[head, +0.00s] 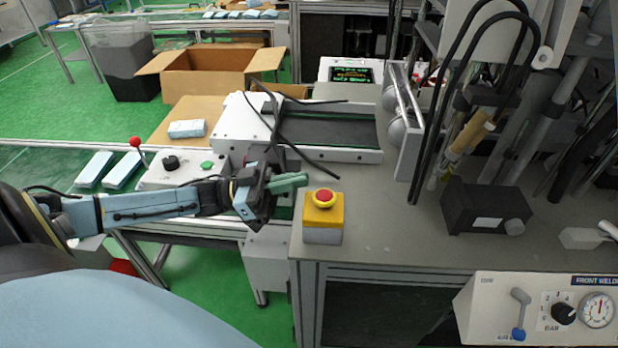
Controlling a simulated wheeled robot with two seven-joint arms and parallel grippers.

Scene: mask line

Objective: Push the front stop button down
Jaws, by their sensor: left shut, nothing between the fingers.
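The front stop button (323,197) is a round red button on a yellow and grey box. The box (322,222) stands upright at the front left corner of the grey table. My left gripper (300,181) comes in from the left with its green fingers shut and nothing between them. In the picture its fingertips are just above and left of the red button, and a gap shows between them. How high they are over the button is hard to tell. My right gripper is not in view.
A small conveyor (325,131) lies behind the button. A control box (173,169) with a red-knobbed lever is at left. A black box (486,207) and hanging cables are at right. A welder panel (545,310) is at front right. The table (390,225) is clear right of the button.

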